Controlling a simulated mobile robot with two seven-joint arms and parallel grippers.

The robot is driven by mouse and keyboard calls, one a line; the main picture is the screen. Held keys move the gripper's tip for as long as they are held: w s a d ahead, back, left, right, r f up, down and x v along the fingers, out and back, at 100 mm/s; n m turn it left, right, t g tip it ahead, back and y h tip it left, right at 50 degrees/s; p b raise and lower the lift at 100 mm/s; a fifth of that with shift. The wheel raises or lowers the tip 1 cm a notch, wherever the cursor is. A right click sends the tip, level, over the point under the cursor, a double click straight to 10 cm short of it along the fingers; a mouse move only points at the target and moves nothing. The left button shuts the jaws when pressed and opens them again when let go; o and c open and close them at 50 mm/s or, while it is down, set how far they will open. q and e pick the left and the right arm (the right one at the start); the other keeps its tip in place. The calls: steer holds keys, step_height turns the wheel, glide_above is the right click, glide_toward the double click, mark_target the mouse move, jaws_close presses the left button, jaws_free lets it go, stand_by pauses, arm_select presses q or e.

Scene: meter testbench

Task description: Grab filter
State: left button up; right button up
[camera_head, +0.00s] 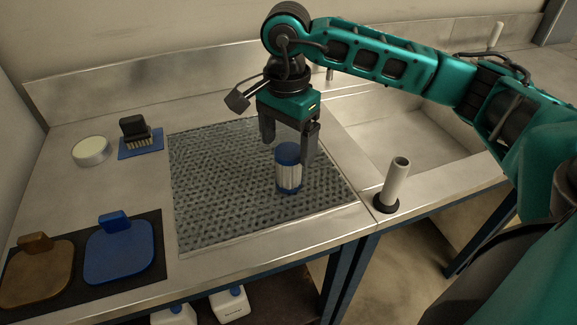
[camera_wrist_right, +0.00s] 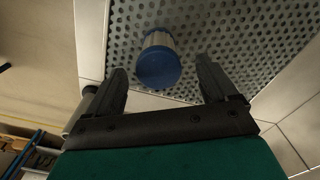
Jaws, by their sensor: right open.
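The filter (camera_head: 289,172) is a white pleated cylinder with a blue cap. It stands upright on the perforated grey mat (camera_head: 215,200), near the mat's right part. In the wrist view the filter (camera_wrist_right: 160,62) shows its blue cap between and beyond my fingertips. My right gripper (camera_head: 288,143) is open above and just behind the filter, its fingers pointing down. In the wrist view its two fingers (camera_wrist_right: 161,80) are spread with a gap around the cap's line. I cannot tell whether a finger touches the filter. My left gripper is not in view.
A sink (camera_head: 400,130) lies to the right, with an upright pipe (camera_head: 395,180) at its front edge. A brush (camera_head: 136,132) and a round white-topped tin (camera_head: 91,151) stand at the back left. Brown (camera_head: 38,275) and blue (camera_head: 119,250) paddles lie at the front left.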

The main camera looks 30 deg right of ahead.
mark_target(289, 168)
step_height(289, 168, down, 5)
steer(key=shift+d+f, duration=0.1)
steer(key=shift+f, duration=0.05)
steer(key=c, duration=1.2)
